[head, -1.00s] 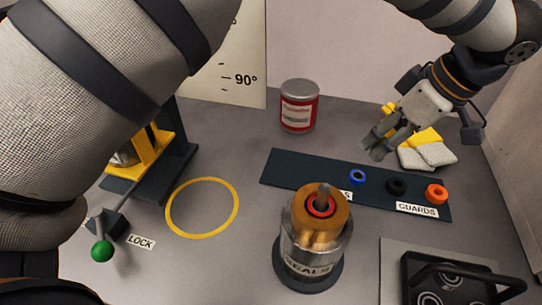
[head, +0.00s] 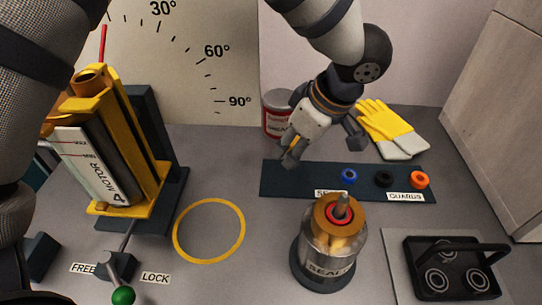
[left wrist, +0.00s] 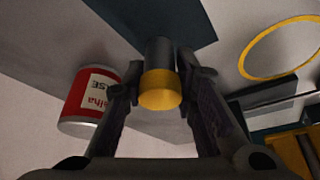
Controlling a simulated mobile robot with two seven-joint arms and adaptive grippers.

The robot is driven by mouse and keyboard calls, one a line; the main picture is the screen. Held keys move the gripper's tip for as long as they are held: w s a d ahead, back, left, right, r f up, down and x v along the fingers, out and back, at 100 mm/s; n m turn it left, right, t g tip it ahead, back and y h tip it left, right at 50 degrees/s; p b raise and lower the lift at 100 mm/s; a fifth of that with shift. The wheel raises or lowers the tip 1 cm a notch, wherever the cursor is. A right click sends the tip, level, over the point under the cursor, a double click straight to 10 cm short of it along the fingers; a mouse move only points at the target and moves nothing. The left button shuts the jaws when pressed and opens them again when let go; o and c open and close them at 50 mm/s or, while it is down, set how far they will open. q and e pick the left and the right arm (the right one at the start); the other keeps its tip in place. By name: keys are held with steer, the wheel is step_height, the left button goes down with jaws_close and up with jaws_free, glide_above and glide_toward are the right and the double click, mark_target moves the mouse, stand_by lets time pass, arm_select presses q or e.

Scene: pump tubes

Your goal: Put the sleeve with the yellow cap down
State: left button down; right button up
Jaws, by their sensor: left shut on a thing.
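The sleeve (left wrist: 160,52) is a dark cylinder with a yellow cap (left wrist: 160,90) at its end nearer the bottom of the left wrist view. My left gripper (left wrist: 155,85) is shut on it. In the head view my left gripper (head: 290,155) is in the air in front of the red can, over the back left part of the dark mat (head: 280,180). My right gripper is not in view.
Blue (head: 349,176), black (head: 384,179) and orange (head: 420,180) rings lie on the mat. The red can (head: 275,122) stands behind it, gloves (head: 390,130) behind right. A metal pump body (head: 330,250) stands in front. The yellow motor stand (head: 150,190) is left. The yellow circle (head: 180,245) is empty.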

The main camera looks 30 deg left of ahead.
arm_select(q)
steer(key=shift+s+a, duration=0.3)
steer(key=shift+a, duration=0.3)
steer(key=shift+s+a, duration=0.3)
steer(key=shift+a, duration=0.3)
steer(key=f, duration=0.3)
steer(key=shift+s+a+f, duration=0.1)
steer(key=shift+s+a, duration=0.1)
steer(key=shift+a, duration=0.1)
steer(key=shift+w+f, duration=0.1)
steer(key=shift+f, duration=0.15)
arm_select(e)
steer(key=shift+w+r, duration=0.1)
arm_select(q)
steer(key=shift+f, duration=0.2)
steer(key=c, duration=1.3)
jaws_free()
steer(key=shift+r, duration=0.1)
